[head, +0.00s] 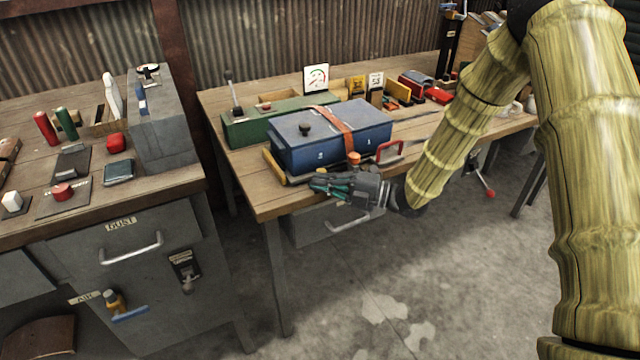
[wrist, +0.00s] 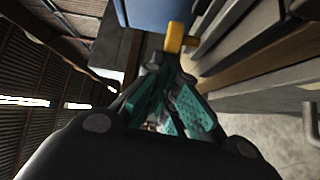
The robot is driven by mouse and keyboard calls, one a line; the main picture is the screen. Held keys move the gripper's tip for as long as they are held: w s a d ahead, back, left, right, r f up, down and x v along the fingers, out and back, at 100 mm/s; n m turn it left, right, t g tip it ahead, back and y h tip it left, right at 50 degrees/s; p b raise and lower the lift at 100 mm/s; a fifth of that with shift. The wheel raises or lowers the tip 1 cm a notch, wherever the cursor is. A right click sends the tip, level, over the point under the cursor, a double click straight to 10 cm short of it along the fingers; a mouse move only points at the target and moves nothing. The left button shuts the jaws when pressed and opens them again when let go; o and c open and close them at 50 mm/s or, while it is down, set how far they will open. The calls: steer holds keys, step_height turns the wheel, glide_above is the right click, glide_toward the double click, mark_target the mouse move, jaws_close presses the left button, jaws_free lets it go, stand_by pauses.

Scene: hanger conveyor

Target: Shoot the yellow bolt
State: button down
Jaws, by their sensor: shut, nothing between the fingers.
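A yellow bar (head: 273,167), possibly the bolt, lies at the left end of the blue box (head: 330,140), near the front left of the middle bench. In the wrist view a yellow piece (wrist: 177,38) with a short side arm shows just beyond my fingertips. I cannot tell for sure that it is the same part. My gripper (head: 316,186) is at the bench's front edge, below and in front of the blue box, pointing left. Its teal-padded fingers (wrist: 172,85) are shut and empty. Whether they touch the yellow piece is unclear.
A green case (head: 250,125) stands behind the blue box. A red-framed handle (head: 388,152) and an orange knob (head: 354,158) are close to my wrist. A grey drawer (head: 325,226) hangs below. The left bench (head: 190,180) stands across a gap. The floor in front is clear.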

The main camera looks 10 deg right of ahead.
steer(key=d, duration=0.1)
steer(key=w+d, duration=0.1)
steer(key=d, duration=0.1)
steer(key=d+b, duration=0.1)
steer(key=shift+w+d, duration=0.35)
steer(key=shift+d, duration=0.05)
steer(key=s+d, duration=0.6)
steer(key=s, duration=0.1)
steer(key=shift+d, duration=0.25)
stand_by(0.4)
stand_by(0.4)
